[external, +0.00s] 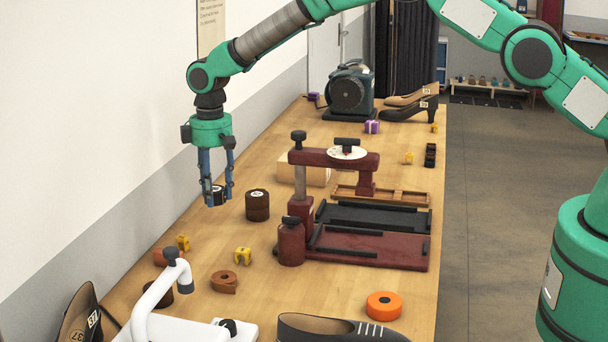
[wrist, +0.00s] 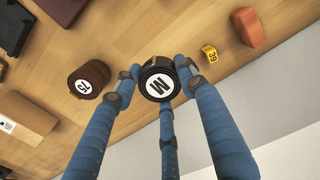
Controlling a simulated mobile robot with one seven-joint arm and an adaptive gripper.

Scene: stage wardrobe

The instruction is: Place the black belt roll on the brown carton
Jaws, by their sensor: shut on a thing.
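The black belt roll (wrist: 157,82), with a white disc lettered M or W, is between the fingers of my gripper (wrist: 157,80). In the external view, my gripper (external: 216,194) points down and holds the roll (external: 219,193) above the left side of the table, apart from the carton. The brown carton (external: 313,175) is a light tan box, partly hidden behind the dark red press. In the wrist view, the carton (wrist: 27,112) is at the left edge with a white label on its end.
A dark brown roll (external: 257,207) marked 15 stands between my gripper and the dark red press (external: 318,158). A grey motor machine (external: 348,92) stands at the back.

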